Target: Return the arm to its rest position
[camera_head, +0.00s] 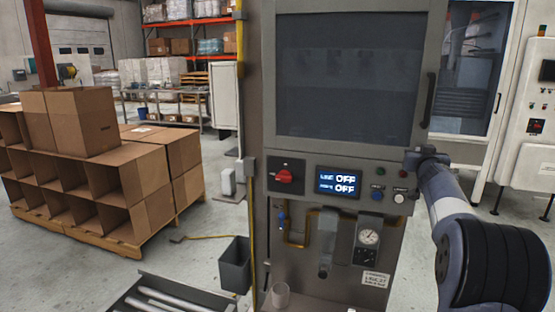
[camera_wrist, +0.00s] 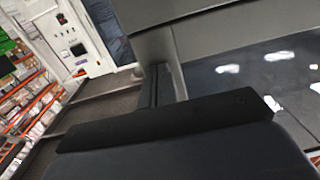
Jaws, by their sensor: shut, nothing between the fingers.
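My arm comes in from the right in the head view, its end reaching to the right edge of the grey machine's control panel. My gripper (camera_head: 418,158) is small there, beside the panel's right edge at about the height of the upper lamps. I cannot tell whether it touches the machine. In the wrist view my gripper (camera_wrist: 160,85) shows as dark shut fingers with nothing held, in front of the machine's grey surface. The gripper's dark body fills the bottom of that view.
The grey machine (camera_head: 350,155) has a red rotary switch (camera_head: 285,176), a display (camera_head: 338,182) reading OFF on two lines, and a gauge (camera_head: 369,237). A grey bin (camera_head: 235,265) and a roller conveyor (camera_head: 165,295) stand lower left. Cardboard boxes (camera_head: 80,120) sit on a pallet at left.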

